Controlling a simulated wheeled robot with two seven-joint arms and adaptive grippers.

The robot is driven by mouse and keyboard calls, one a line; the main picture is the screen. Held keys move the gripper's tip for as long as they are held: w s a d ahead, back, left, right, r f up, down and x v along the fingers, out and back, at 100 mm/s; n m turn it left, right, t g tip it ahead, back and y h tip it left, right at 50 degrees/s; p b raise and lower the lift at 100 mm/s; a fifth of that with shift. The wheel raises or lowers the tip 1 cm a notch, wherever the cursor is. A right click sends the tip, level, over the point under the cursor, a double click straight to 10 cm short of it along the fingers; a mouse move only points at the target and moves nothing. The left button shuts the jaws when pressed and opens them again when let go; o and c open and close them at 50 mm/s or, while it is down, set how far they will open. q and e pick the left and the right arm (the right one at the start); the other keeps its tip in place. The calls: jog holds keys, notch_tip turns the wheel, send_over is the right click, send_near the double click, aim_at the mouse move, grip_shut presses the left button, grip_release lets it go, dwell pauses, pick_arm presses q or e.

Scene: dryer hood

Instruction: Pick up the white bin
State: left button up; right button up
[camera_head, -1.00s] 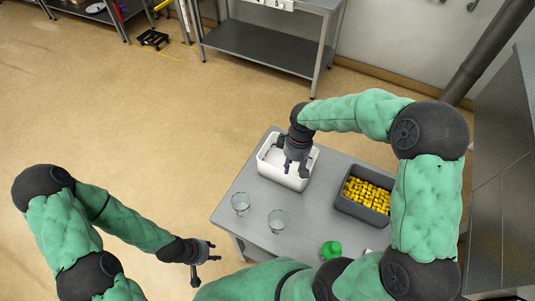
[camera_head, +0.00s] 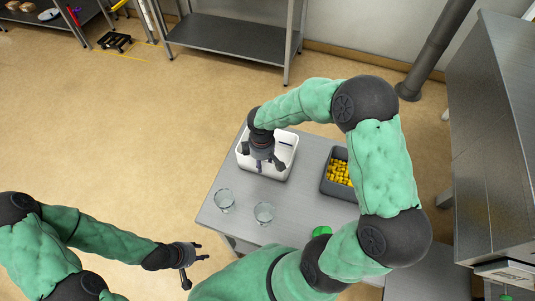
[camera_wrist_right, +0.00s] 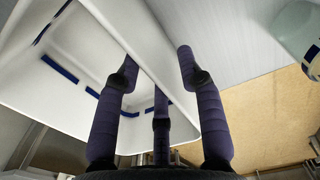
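The white bin (camera_head: 287,158) stands upright on the grey table in the head view. Its white walls with blue strips fill the left of the right wrist view (camera_wrist_right: 75,35). Gaps show beside the wall. My left gripper (camera_head: 197,268) is open and empty, over the floor left of the table.
Two clear glasses (camera_head: 225,201) (camera_head: 265,213) stand on the table (camera_head: 312,193) in front of the bin. A grey bin (camera_head: 327,184) with yellow pieces stands to its right. A green object (camera_head: 322,231) lies near my right arm. Open floor lies left of the table.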

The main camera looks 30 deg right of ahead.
jog(key=f, duration=0.4)
jog(key=shift+w+a+b, duration=0.15)
jog(key=shift+a+b, duration=0.1)
jog(key=shift+b, duration=0.1)
jog(key=shift+r, duration=0.1)
grip_shut()
